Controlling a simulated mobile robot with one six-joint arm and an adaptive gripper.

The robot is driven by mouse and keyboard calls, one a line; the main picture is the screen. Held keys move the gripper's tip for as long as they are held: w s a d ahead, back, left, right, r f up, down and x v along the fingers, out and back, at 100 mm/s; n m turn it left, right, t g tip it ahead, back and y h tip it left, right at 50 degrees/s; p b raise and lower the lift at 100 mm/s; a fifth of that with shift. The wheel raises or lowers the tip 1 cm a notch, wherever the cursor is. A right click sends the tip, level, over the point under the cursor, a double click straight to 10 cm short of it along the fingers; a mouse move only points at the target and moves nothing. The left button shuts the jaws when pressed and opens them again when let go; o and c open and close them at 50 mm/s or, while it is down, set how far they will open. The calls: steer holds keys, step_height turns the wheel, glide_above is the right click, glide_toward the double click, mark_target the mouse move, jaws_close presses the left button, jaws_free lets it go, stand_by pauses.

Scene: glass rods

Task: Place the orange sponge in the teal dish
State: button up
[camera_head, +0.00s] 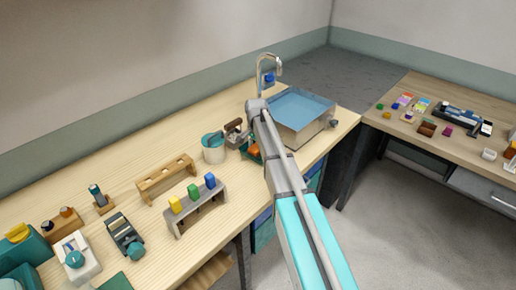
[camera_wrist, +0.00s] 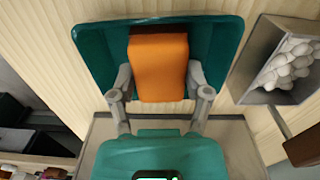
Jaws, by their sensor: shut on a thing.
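The orange sponge (camera_wrist: 158,68) is a block between the two grey fingers of my gripper (camera_wrist: 160,80) in the wrist view. The gripper is shut on its sides. The teal dish (camera_wrist: 96,48) shows behind and to both sides of the sponge, with the sponge over its middle. I cannot tell whether the sponge touches the dish floor. In the head view, a small orange patch of the sponge (camera_head: 253,150) shows beside my arm, which hides most of the gripper and dish.
A grey container of white pebbles (camera_wrist: 282,70) stands close on the right in the wrist view.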

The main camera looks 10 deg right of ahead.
mark_target(257, 148)
steer(key=shift+f, duration=0.1)
steer(key=o, duration=0.9)
steer(key=shift+o, duration=0.2)
step_height(257, 148, up, 12)
steer(key=p, duration=1.2)
stand_by(0.5)
steer(key=shift+s, duration=0.1)
steer(key=s+n, duration=0.9)
steer(key=s, duration=2)
steer(key=shift+d+n, duration=0.35)
steer(key=shift+n, duration=0.05)
